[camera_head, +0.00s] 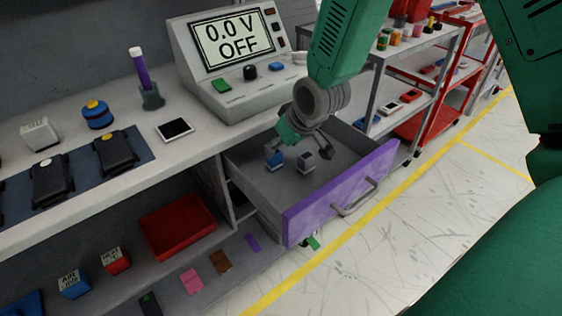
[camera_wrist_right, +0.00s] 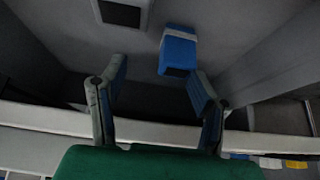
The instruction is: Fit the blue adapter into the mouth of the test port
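In the right wrist view the adapter (camera_wrist_right: 179,48) is blue with a pale band and lies just beyond the fingertips, closer to the right-hand finger. My right gripper (camera_head: 300,147) reaches down into the drawer above the two parts. Its fingers (camera_wrist_right: 158,70) are spread with nothing between them. The grey test console (camera_head: 235,65) stands on the bench, reading 0.0 V OFF. I cannot tell for certain which part is the test port. My left gripper is not in view.
The drawer's purple front (camera_head: 335,200) juts out over the floor, and its walls surround the gripper. A purple-handled tool in a holder (camera_head: 151,97) and a small black-screened device (camera_head: 175,130) stand on the bench. A red tray (camera_head: 178,228) lies below. Shelves stand behind.

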